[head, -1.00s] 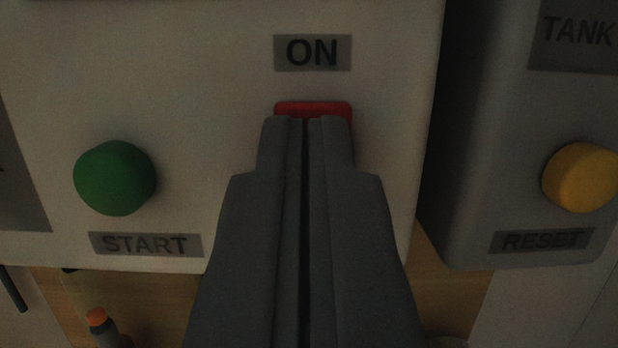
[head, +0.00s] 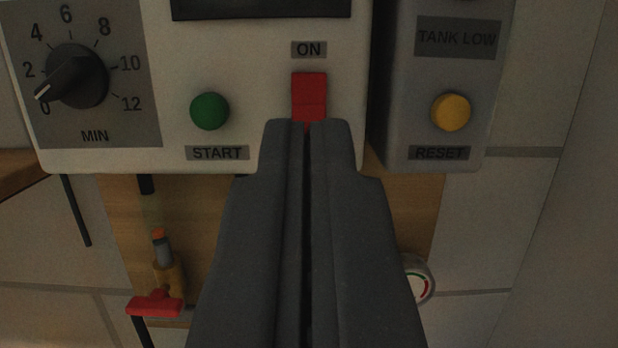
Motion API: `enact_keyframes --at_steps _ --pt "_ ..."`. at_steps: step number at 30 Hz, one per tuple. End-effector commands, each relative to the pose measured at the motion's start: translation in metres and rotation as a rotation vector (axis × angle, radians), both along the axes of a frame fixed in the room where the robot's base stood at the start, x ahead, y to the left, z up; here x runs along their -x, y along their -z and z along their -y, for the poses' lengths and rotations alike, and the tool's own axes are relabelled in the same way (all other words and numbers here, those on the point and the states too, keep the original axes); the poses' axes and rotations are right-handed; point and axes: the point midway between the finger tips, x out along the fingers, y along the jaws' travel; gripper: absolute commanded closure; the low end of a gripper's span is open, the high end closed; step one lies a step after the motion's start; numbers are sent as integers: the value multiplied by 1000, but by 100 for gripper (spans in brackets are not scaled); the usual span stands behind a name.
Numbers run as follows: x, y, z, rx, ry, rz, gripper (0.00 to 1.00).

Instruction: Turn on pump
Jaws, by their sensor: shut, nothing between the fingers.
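A red rocker switch (head: 309,92) sits below an "ON" label (head: 309,49) on a pale control box (head: 262,88). My gripper (head: 307,124) is shut and empty, its fingertips overlapping the lower end of the switch in the picture. I cannot tell whether they touch it. The part of the box below the switch is hidden behind the fingers. A green START button (head: 210,111) is on the same box to the left of the switch.
A minute dial (head: 76,76) at the left points near 0. A grey box (head: 440,60) with a yellow RESET button (head: 451,112) stands close on the right. Below are a red-handled valve (head: 155,306) and a round gauge (head: 418,280).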

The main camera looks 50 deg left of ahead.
Motion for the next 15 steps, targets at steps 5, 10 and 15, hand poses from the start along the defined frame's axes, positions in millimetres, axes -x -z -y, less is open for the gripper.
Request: enact_keyframes --at_steps 5,10,15 --pt "13 0 14 -1 -1 0 100" --pt "18 -1 18 -1 -3 2 100" --pt "18 0 19 -1 -3 1 100"
